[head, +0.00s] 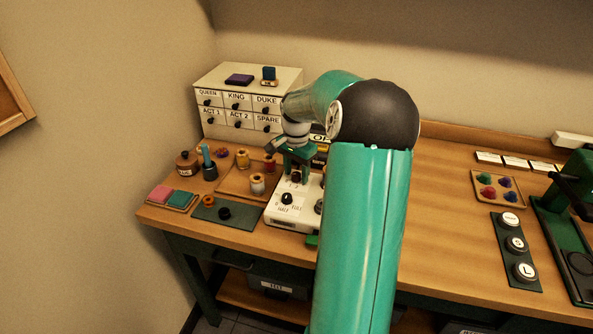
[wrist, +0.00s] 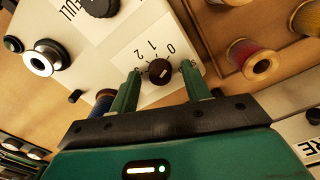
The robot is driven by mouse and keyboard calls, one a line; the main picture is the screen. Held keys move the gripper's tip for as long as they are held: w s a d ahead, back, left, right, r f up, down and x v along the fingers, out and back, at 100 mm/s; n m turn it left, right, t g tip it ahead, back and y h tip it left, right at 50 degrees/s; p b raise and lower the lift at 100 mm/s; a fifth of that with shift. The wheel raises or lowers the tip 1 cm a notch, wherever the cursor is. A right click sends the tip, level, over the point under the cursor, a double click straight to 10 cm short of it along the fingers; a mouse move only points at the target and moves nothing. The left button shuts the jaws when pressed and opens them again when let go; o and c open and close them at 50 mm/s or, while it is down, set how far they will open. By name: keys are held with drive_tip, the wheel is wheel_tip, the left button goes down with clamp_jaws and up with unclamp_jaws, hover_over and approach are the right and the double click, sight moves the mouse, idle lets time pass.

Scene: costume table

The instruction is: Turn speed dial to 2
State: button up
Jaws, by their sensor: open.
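The speed dial (wrist: 160,72) is a small black knob with a white mark, on a white panel (wrist: 190,45) printed with 0, 1 and 2 beside it. I cannot tell clearly which number the mark points to. My gripper (wrist: 162,80) is open, with one green finger on each side of the dial. I cannot tell whether the fingers touch it. In the head view my gripper (head: 296,168) reaches down over the back of the white control box (head: 283,218), and my arm hides part of the box.
A larger black knob (head: 287,198) marked HALF and FULL sits on the same box. Thread spools (head: 257,185) stand on a wooden tray behind and left. A labelled drawer cabinet (head: 222,121) stands at the back. Bare tabletop (head: 440,210) lies to the right.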

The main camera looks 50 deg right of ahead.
drive_tip(key=c, duration=1)
drive_tip(key=shift+n, duration=0.4)
drive_tip(key=n, duration=0.8)
drive_tip(key=shift+r, duration=0.1)
drive_tip(key=n, duration=0.4)
drive_tip(key=shift+n, duration=2.5)
